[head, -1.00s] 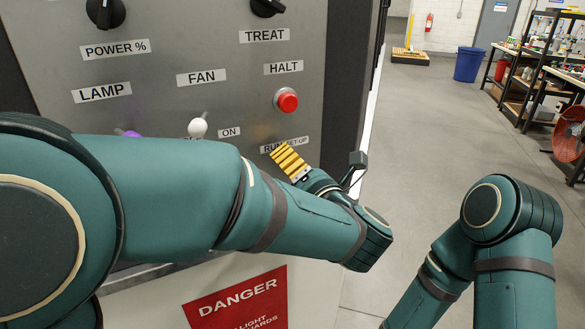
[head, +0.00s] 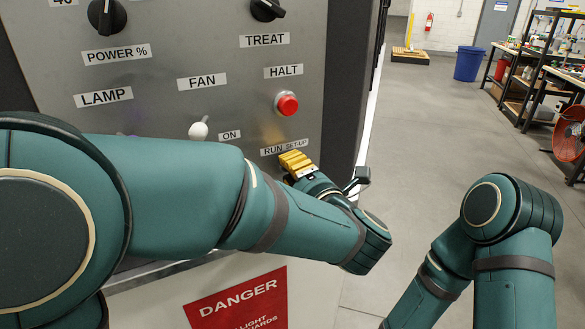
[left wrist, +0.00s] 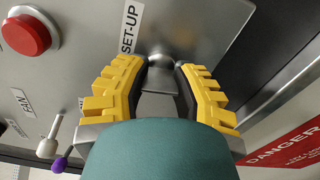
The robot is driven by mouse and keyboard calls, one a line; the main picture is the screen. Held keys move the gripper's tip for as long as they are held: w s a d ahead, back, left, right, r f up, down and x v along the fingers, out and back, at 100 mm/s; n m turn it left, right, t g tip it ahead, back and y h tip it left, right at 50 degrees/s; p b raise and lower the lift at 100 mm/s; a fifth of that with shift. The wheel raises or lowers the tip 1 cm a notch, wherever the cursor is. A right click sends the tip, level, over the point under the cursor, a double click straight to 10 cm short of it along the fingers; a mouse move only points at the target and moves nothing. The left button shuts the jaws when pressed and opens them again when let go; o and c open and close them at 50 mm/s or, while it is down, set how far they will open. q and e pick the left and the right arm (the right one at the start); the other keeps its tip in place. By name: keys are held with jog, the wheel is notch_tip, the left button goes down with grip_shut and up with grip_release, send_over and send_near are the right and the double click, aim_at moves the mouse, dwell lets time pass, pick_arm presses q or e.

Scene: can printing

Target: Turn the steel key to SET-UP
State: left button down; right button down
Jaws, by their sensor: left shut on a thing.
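My left gripper (head: 296,164) is at the panel, just below the RUN SET-UP label (head: 284,146). In the left wrist view its yellow fingers (left wrist: 161,78) are shut on the steel key (left wrist: 158,80), a small grey flat piece at the panel face. The SET-UP end of the label (left wrist: 130,28) shows beside the fingertips. My fingers and arm hide the key in the head view, and I cannot read exactly which way it points. My right arm shows at the right of the head view, but its gripper is out of view.
A red HALT button (head: 287,104) is above the label. A white-tipped FAN toggle (head: 199,130) is to the left. A red DANGER sign (head: 240,300) is on the lower front. Open floor (head: 430,150) lies right of the machine.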

pick_arm(q)
jog(key=m+p, duration=0.1)
jog(key=m, duration=0.1)
jog(key=shift+m, duration=0.4)
jog(key=m+p, duration=0.2)
jog(key=m, duration=0.2)
jog(key=shift+m+p, duration=0.35)
jog(key=shift+m, duration=0.05)
jog(key=c, duration=0.6)
grip_release()
jog(key=v, duration=1.2)
